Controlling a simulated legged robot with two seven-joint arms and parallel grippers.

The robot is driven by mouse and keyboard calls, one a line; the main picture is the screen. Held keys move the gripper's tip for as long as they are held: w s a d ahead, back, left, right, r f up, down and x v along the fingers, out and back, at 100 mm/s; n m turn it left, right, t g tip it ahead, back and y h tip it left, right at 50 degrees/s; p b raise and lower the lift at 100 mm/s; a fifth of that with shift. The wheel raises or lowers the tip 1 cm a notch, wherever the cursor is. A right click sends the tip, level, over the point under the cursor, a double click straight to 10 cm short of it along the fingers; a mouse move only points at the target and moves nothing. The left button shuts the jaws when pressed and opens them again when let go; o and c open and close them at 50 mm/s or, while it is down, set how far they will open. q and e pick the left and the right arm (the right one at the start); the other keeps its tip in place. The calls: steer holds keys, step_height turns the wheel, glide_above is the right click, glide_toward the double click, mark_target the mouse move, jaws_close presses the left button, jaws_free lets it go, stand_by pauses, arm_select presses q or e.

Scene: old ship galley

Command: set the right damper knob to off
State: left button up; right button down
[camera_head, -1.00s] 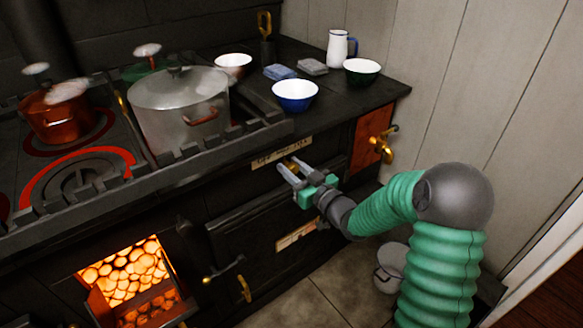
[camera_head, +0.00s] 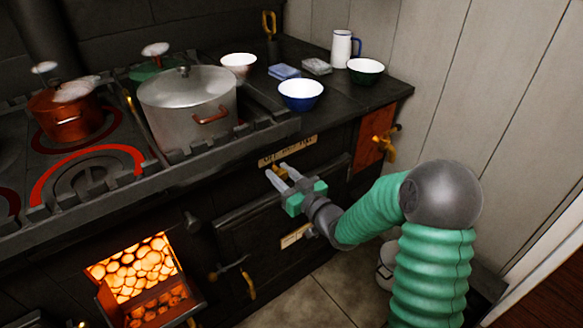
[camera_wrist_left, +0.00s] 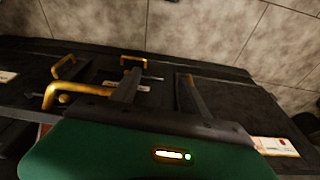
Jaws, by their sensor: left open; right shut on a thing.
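The right damper knob (camera_head: 279,171) is a small brass piece on the dark stove front, just below a cream lettered label (camera_head: 288,150). My right gripper (camera_head: 277,170) is shut on the knob, with one grey finger on each side. The fingers hide much of the knob, so its setting cannot be told. My left gripper (camera_wrist_left: 157,82) shows only in the left wrist view. It is open and empty, its two dark fingers apart in front of the black stove front with brass handles.
A steel pot (camera_head: 188,108) and a copper pot (camera_head: 67,115) stand on the stovetop behind its rail. A blue bowl (camera_head: 300,95) sits near the right edge of the top. The open firebox (camera_head: 135,270) glows at lower left. Wall panels stand close on the right.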

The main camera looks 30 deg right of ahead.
steer(key=shift+w+a+r, duration=0.1)
steer(key=shift+a+r, duration=0.15)
steer(key=shift+a, duration=0.6)
steer(key=shift+d+f, duration=0.2)
steer(key=shift+d, duration=0.4)
steer(key=c, duration=1.4)
jaws_free()
steer(key=shift+a, duration=0.1)
steer(key=shift+o, duration=1.3)
steer(key=shift+a, duration=0.25)
steer(key=shift+o, duration=0.5)
steer(key=shift+a+r, duration=0.1)
steer(key=shift+a, duration=0.1)
steer(key=shift+s+d, duration=0.2)
steer(key=shift+d, duration=0.25)
steer(key=s+p, duration=0.2)
steer(key=s, duration=0.5)
steer(key=p, duration=1.2)
glide_toward(281, 177)
steer(key=s, duration=0.5)
arm_select(q)
steer(key=w+v, duration=0.3)
steer(key=v, duration=1)
steer(key=shift+r, duration=0.5)
arm_select(e)
steer(key=shift+s+d, duration=0.2)
arm_select(q)
steer(key=shift+d, duration=0.15)
